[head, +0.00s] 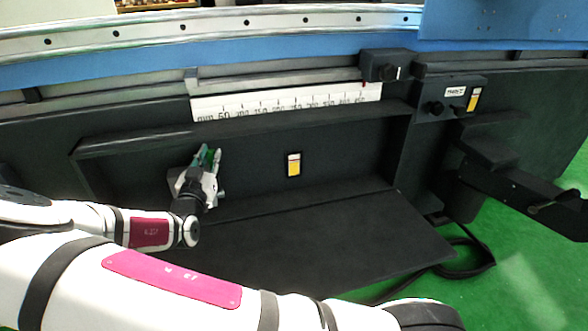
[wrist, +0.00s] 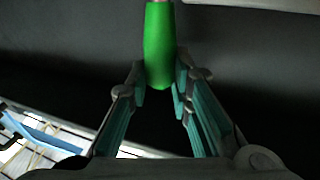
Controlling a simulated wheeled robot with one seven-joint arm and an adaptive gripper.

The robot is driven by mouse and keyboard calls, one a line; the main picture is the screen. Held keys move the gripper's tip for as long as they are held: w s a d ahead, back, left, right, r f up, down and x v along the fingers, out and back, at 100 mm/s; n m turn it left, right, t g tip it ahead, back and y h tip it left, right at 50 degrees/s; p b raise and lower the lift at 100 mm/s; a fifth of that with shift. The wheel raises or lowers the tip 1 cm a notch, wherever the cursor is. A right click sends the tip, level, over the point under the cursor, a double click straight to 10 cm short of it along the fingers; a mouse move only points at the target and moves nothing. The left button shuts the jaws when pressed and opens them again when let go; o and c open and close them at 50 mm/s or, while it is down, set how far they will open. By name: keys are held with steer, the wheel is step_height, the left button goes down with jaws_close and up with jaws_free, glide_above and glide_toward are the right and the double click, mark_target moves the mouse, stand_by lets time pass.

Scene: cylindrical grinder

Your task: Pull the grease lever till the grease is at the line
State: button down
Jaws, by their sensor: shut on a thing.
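The grease lever's bright green handle (wrist: 159,40) fills the upper middle of the wrist view, with a thin metal rod at its top end. My gripper (wrist: 161,82) is shut on the rounded end of this handle, one finger on each side. In the head view my gripper (head: 207,160) is in the recess of the dark machine panel, with a bit of green between its fingers. To its right, a small framed window (head: 293,165) shows yellow with a pale band at the top. Its line is too small to make out.
A white millimetre scale (head: 285,103) runs above the recess. A dark sloping plate (head: 330,245) lies below it. A knob box (head: 450,100) with another small yellow label sits at right, above a dark arm-like bracket (head: 520,190). Green floor shows at right.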

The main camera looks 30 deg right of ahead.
steer(key=shift+s+a+f+b, duration=0.1)
steer(key=shift+s+b, duration=0.2)
steer(key=shift+b, duration=0.05)
stand_by(0.3)
steer(key=shift+s+a+f+m+t+h+b, duration=0.2)
steer(key=shift+s+t+h+b, duration=0.25)
steer(key=shift+b, duration=0.5)
steer(key=shift+s+a+f+m+t+h+b, duration=0.2)
steer(key=shift+s+b, duration=0.35)
steer(key=shift+b, duration=0.4)
steer(key=shift+s+a+f+m+t+h, duration=0.15)
steer(key=shift+s+f+t+h, duration=0.1)
steer(key=shift+s+h, duration=0.2)
steer(key=shift+s+a+f+m+t+h, duration=0.1)
steer(key=shift+s+f+m+t+h, duration=0.15)
steer(key=shift+s, duration=0.3)
steer(key=shift+r, duration=0.1)
